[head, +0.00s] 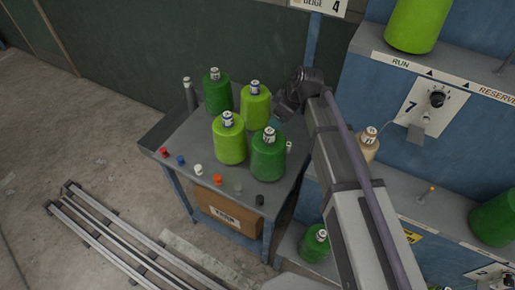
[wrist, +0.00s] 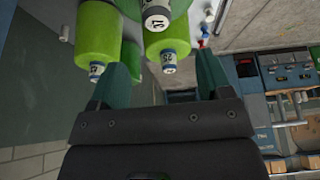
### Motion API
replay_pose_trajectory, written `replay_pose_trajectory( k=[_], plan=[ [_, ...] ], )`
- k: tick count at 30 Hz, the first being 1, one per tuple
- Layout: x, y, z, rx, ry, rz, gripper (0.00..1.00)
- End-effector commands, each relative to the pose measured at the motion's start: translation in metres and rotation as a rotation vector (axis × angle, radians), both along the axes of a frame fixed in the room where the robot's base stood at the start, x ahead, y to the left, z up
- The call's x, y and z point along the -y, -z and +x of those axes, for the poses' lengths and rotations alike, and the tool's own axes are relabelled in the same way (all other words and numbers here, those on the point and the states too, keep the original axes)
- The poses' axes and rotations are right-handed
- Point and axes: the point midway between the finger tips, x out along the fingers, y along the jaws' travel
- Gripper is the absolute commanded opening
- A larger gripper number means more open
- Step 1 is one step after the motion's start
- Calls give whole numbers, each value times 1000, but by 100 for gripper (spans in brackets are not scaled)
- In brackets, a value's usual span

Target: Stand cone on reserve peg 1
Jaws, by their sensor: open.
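Two lime green yarn cones (head: 229,144) (head: 256,110) and two dark green cones (head: 217,97) (head: 268,160) stand upright on a grey table (head: 185,135), their tube ends labelled. My gripper (head: 288,104) is beside the far lime cone, at the table's right side. In the wrist view my open gripper (wrist: 160,64) shows two teal fingers. A lime cone (wrist: 166,35) appears between them in the picture; another lime cone (wrist: 97,40) is to the left. I cannot tell whether a finger touches one. A bare peg (head: 431,192) stands on the lower rack shelf; I cannot read which number is reserve peg 1.
The blue rack (head: 385,75) at right carries a RUN/RESERVE strip (head: 445,75), more green cones and a beige cone (head: 368,148). Small coloured pieces line the table's front edge. A cardboard box (head: 228,212) sits below. Metal rails (head: 125,232) lie on the floor.

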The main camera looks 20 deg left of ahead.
Motion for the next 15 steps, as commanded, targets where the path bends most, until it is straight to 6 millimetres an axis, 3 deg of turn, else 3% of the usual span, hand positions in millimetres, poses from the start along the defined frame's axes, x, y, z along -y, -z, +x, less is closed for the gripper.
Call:
replay_pose_trajectory(
  k=[4,11,15],
  plan=[
    [-1,9,0,2,-6,-1,72],
    [-17,54,3,2,-3,-2,72],
    [-20,55,3,2,-2,-3,72]
  ],
)
